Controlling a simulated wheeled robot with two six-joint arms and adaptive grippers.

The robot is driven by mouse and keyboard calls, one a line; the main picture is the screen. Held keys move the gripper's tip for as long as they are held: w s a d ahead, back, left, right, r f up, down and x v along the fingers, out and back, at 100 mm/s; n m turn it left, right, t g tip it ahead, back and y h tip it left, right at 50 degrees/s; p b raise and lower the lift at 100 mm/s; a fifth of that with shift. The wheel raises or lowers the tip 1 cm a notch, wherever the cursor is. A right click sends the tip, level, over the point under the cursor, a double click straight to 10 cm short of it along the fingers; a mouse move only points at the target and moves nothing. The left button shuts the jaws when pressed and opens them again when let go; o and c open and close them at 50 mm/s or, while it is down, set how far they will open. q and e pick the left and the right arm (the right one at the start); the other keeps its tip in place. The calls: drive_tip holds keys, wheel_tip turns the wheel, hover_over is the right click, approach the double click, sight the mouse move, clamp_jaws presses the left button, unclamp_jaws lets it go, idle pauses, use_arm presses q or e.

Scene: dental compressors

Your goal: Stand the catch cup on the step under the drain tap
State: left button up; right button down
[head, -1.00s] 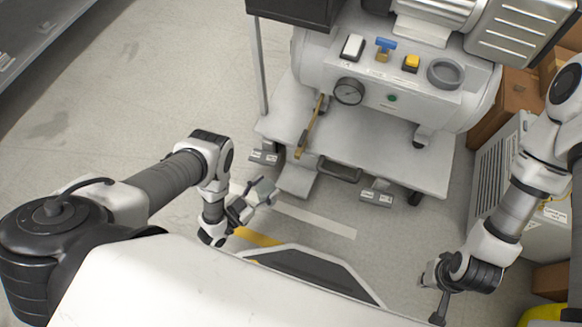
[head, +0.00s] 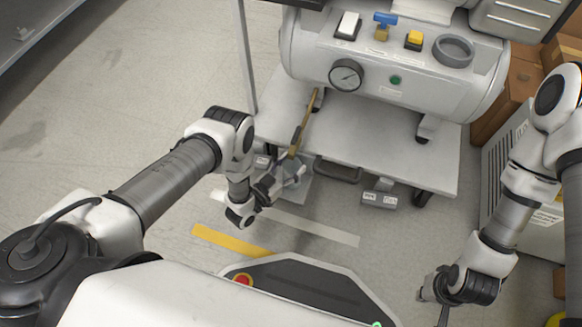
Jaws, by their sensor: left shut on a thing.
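My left gripper (head: 287,180) is shut on a small pale grey thing (head: 291,167), which I take to be the catch cup; the fingers hide much of it. It is just below the lower end of the brass drain tap (head: 301,130), which slants down from the tank. The pale step (head: 301,191) shows partly behind the gripper. I cannot tell whether the cup touches the step. My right gripper (head: 443,312) hangs low at the bottom right, away from the compressor, and its fingers are not clear.
The compressor tank (head: 375,75) carries a gauge (head: 346,75), a blue-handled valve (head: 384,25) and a grey ring-shaped holder (head: 453,50). Its white base plate (head: 385,150) lies beyond my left gripper. A grey pedal (head: 380,197) is to the right. Floor to the left is open.

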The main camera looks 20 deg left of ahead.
use_arm(q)
drive_tip(key=o, duration=1.2)
drive_tip(key=shift+c, duration=0.2)
drive_tip(key=shift+r, duration=0.2)
drive_tip(key=s+a+n+g+y+p, duration=0.25)
drive_tip(key=s+a+g+p, duration=0.3)
drive_tip(key=s, duration=0.35)
drive_tip(key=s+a+r+n+g+y, duration=0.1)
drive_tip(key=s+a+r+g+y, duration=0.1)
drive_tip(key=s+r+g, duration=0.3)
drive_tip(key=s+a+r+n+g+y, duration=0.2)
drive_tip(key=s+r+g, duration=0.4)
drive_tip(key=s, duration=0.7)
drive_tip(key=shift+a+y+b, duration=0.15)
drive_tip(key=shift+y+b, duration=0.2)
drive_tip(key=shift+y, duration=0.2)
